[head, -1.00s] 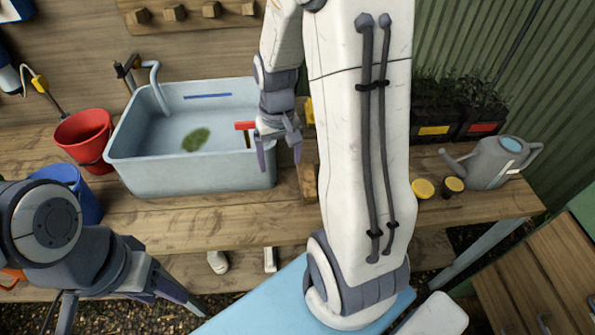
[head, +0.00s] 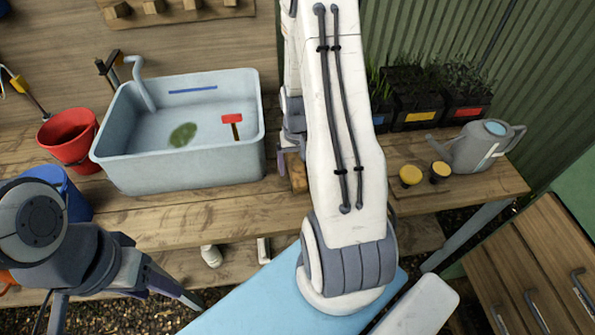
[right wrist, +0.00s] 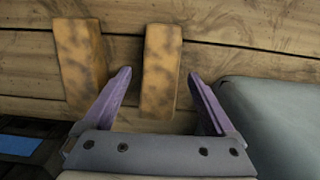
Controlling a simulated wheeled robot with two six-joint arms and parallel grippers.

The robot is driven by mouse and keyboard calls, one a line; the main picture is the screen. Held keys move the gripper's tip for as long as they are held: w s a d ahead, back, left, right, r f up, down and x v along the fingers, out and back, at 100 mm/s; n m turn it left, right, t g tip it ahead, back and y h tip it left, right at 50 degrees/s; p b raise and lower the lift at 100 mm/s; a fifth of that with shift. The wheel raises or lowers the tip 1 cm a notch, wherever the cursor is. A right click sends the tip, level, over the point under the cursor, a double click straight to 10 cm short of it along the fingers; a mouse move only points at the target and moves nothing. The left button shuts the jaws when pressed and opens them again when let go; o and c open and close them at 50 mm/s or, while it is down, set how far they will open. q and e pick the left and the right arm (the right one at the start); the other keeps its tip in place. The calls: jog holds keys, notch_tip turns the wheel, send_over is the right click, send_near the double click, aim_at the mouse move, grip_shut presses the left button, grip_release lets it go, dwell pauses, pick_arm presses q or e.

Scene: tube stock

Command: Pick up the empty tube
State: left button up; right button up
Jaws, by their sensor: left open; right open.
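Two mottled yellow-brown oblong pieces lie side by side on the bench in the right wrist view, a left one (right wrist: 78,62) and a right one (right wrist: 162,66). I cannot tell whether either is the empty tube. My right gripper (right wrist: 160,82) is open, with purple fingers on both sides of the right piece; contact is not clear. In the head view one piece (head: 298,176) shows beside my right gripper (head: 290,160), and my arm hides the area behind. My left gripper (head: 125,315) is open and empty, low at the left, off the bench front.
A grey-blue sink tub (head: 180,172) stands left of the right gripper, with a red-tagged marker (head: 232,120) at it. Seedling trays (head: 415,105), two yellow-topped pots (head: 410,176) and a watering can (head: 480,148) stand right. Red (head: 68,135) and blue (head: 65,190) buckets stand left.

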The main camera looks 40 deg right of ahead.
jog(key=shift+f, duration=0.9)
jog(key=c, duration=1.4)
jog(key=shift+r, duration=0.15)
jog(key=shift+r, duration=0.5)
notch_tip(320, 180, up, 3)
jog(key=shift+w+f, duration=0.1)
jog(key=shift+f, duration=0.05)
jog(key=s+d+r, duration=0.1)
jog(key=s+r, duration=0.1)
jog(key=s, duration=0.1)
jog(key=s+d+r, duration=0.1)
jog(key=s+r, duration=0.1)
jog(key=s, duration=0.2)
jog(key=s+d+r+b, duration=0.1)
jog(key=s+r, duration=0.2)
jog(key=s, duration=0.1)
jog(key=shift+s, duration=0.25)
